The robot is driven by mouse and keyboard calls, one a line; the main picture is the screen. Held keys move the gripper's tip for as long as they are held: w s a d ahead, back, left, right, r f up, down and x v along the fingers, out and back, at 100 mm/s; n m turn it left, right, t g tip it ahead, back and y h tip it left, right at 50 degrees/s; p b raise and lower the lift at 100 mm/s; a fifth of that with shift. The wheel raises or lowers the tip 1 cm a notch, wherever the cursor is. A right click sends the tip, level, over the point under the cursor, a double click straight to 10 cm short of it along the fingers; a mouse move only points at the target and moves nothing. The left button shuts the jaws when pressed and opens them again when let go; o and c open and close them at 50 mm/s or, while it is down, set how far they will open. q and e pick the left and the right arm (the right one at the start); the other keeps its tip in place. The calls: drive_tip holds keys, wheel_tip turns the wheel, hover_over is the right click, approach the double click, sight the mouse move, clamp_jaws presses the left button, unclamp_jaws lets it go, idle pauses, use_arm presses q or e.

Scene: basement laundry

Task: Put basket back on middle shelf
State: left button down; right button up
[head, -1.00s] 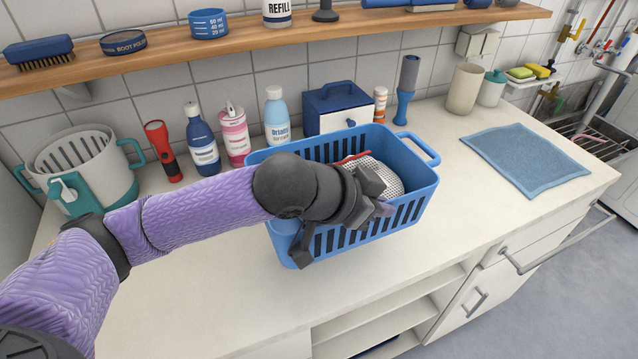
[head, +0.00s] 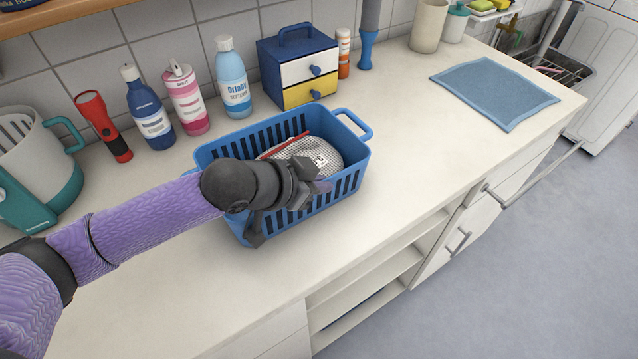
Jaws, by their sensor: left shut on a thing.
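The blue slatted basket (head: 352,181) is at the middle of the counter (head: 420,150), looking upright. A pale dotted item (head: 322,155) and something red lie in it. My left gripper (head: 290,200) reaches across from the left and is shut on the basket's near side; its hand hides part of the near wall and the exact grip. Open shelves (head: 372,290) show under the counter's front edge, with a shelf board between upper and lower spaces. My right gripper is not in view.
Behind the basket stand a red flashlight (head: 103,127), several bottles and a small drawer box (head: 298,70). A teal-and-white pail (head: 62,170) is at left, a blue cloth (head: 495,92) at right. The counter right of the basket and the floor (head: 500,270) are clear.

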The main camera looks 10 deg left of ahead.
use_arm(q)
drive_tip(key=c, duration=0.8)
unclamp_jaws()
